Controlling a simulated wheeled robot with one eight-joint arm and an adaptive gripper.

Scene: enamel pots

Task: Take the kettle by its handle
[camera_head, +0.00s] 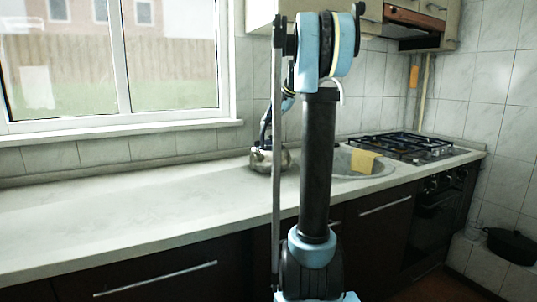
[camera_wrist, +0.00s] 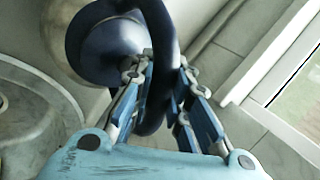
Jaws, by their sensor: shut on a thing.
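The kettle (camera_head: 262,161) stands on the counter beside the sink, partly hidden by my arm in the head view. In the wrist view its pale body (camera_wrist: 58,42) is at the upper left, with a dark round lid (camera_wrist: 95,50). Its dark curved handle (camera_wrist: 163,28) passes between the two fingers of my gripper (camera_wrist: 168,72). The fingers are closed on the handle from both sides. In the head view my gripper is small and just above the kettle, largely hidden behind my arm.
The sink (camera_head: 345,172) is right of the kettle, with a yellow cloth (camera_head: 364,161) on its edge. A gas hob (camera_head: 400,147) is farther right. The counter (camera_head: 130,205) to the left is clear. The window (camera_head: 120,60) is behind. A dark pot (camera_head: 512,245) sits low at right.

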